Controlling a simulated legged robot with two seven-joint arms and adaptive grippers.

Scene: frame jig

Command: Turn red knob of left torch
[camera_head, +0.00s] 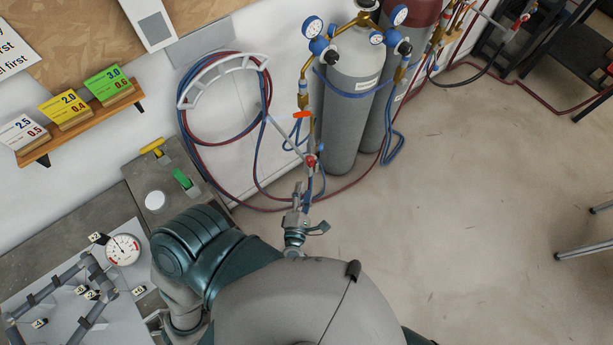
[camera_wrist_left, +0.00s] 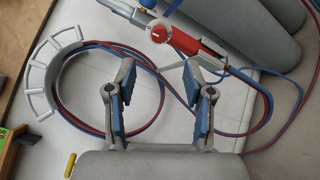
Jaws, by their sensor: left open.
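The left torch has a red knob (camera_head: 310,160) in front of the grey gas cylinders in the head view. My left gripper (camera_head: 304,214) is just below the knob in the head view. In the left wrist view my left gripper (camera_wrist_left: 155,98) is open, its blue-padded fingers wide apart with nothing between them. The knob lies beyond the fingertips, apart from them. My right gripper is not in view.
Coiled red and blue hoses hang on a white wall holder (camera_head: 222,66) left of the torch. Grey cylinders (camera_head: 350,110) with gauges stand behind it. A bench with a pressure gauge (camera_head: 122,249) is at lower left.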

